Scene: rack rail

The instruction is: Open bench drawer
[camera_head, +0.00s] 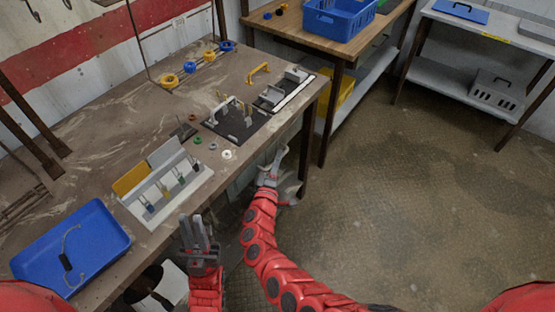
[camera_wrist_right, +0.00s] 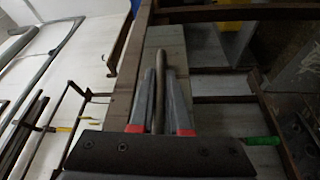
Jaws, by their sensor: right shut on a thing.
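The bench drawer's grey front (camera_wrist_right: 172,42) shows beyond my fingers in the right wrist view. In the head view it is mostly hidden below the bench's front edge. A thin bar-like handle (camera_wrist_right: 159,80) runs between the two grey fingers of my right gripper (camera_wrist_right: 160,75), which is shut on it. My right gripper (camera_head: 276,162) also shows in the head view, low at the bench's front side near the right leg. My left gripper (camera_head: 199,222) is empty, fingers apart, in front of the bench's front edge near the white rack (camera_head: 168,192).
The brown workbench (camera_head: 110,130) carries a blue tray (camera_head: 75,245), a black fixture plate (camera_head: 235,124) and blue and yellow round parts (camera_head: 190,67). A second bench (camera_head: 310,42) with a blue bin (camera_head: 340,18) stands behind. The floor (camera_head: 410,190) to the right is clear.

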